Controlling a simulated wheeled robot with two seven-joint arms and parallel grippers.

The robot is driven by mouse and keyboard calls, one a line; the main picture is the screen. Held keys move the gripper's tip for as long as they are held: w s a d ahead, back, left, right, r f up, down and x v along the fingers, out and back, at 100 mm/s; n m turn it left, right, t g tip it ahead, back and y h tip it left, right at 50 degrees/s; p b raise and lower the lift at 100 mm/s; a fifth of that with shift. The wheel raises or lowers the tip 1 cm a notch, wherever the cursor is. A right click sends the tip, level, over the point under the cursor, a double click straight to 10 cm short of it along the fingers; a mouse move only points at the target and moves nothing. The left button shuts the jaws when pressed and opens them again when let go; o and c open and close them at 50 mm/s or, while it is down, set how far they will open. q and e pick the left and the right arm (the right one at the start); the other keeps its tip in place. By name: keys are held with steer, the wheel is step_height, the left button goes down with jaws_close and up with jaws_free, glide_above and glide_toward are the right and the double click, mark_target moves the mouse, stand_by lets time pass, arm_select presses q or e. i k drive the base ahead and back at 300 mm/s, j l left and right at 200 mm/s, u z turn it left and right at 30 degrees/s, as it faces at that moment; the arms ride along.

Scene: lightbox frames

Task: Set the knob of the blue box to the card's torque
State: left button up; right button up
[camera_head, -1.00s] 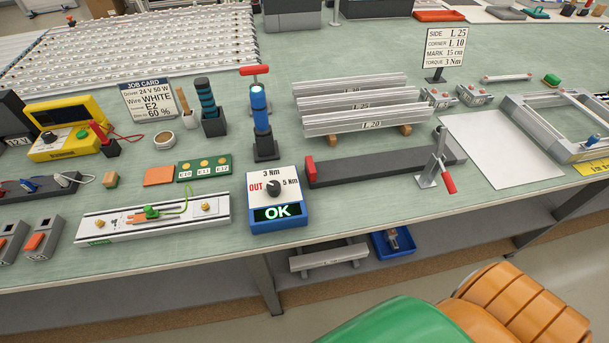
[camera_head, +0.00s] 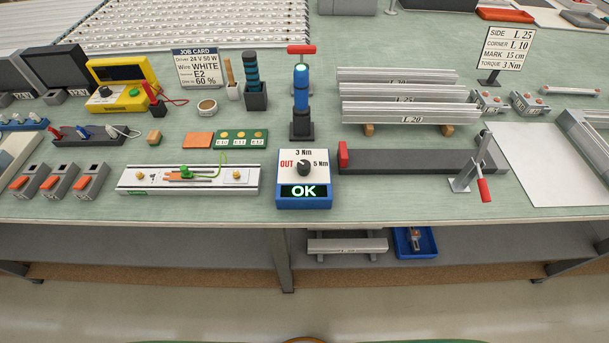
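The blue box (camera_head: 304,203) stands near the front edge of the bench. Its white face carries a dark knob (camera_head: 303,168) with the marks OUT at left, 3 Nm above and 5 Nm at right. The knob's exact pointing is too small to tell. The box's display (camera_head: 302,191) reads OK in green. The card (camera_head: 506,49) at the back right reads SIDE L 25, CORNER L 10, MARK 15 cm, TORQUE 3 Nm. Neither of my grippers is in view.
A blue driver (camera_head: 301,90) with a red top stands upright behind the box. A dark bar (camera_head: 405,162) and a red-handled clamp (camera_head: 483,188) are at right. Bench in front is narrow.

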mark_target(303, 166)
steer(key=z, duration=1.3)
steer(key=u, duration=1.3)
steer(key=k+j+z, duration=0.1)
steer(key=j+z, duration=0.3)
steer(key=k+j+z, duration=0.1)
steer(key=j+z, duration=0.25)
steer(key=k+j+z, duration=0.15)
steer(key=z, duration=0.25)
steer(key=j, duration=0.1)
